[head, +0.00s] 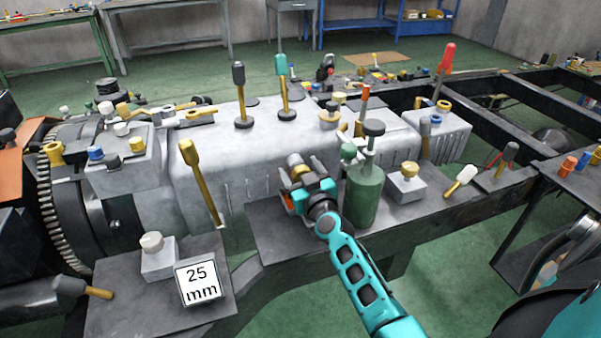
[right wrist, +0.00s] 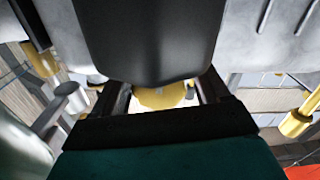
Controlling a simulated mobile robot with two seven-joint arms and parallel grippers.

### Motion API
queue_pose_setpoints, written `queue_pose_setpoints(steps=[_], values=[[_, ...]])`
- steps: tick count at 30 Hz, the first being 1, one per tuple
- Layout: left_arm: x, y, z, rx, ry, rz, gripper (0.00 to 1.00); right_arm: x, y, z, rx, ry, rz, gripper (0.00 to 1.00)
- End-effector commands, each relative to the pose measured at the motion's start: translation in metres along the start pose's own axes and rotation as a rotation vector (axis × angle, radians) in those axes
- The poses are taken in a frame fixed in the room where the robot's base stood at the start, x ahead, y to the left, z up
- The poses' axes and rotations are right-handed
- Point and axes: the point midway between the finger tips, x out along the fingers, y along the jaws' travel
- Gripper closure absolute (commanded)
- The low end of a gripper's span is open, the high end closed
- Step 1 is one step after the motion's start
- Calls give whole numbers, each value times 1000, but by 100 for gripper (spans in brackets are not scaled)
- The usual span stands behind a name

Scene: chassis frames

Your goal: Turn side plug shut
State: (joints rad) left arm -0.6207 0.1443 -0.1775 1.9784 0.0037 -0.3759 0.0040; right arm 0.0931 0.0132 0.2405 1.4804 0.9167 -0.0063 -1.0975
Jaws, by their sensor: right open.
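The side plug (head: 298,170) shows as a small gold and tan knob on the near side of the grey gearbox casing (head: 255,160). My right gripper (head: 305,188) is right at it, in front of the casing, and partly hides it. In the right wrist view, a rounded gold piece (right wrist: 160,97), which looks like the plug, shows between the two dark fingers, with part of it covered by a dark block. The right gripper is open around or just in front of the plug; contact cannot be made out. My left gripper is out of view.
A green bottle (head: 363,195) stands close to the right of my right gripper. A gold-handled tool (head: 200,180) leans at the left. A "25 mm" sign (head: 198,282) and a block with a knob (head: 158,260) are on the near left plate. A small knobbed box (head: 406,185) is beyond the bottle.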

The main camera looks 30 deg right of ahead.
Motion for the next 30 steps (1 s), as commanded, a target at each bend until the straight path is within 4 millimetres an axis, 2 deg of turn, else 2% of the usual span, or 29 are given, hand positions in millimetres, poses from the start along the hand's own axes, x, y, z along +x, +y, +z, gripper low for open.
queue_pose_setpoints(steps=[7, 23, 30], values=[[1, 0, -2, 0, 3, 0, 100, 1, 0, 0, 0, 0, 0, 25], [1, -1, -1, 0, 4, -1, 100, 0, 0, 0, -1, 1, 0, 76], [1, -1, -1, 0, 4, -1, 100, 0, 0, 0, 17, 0, 0, 76]])
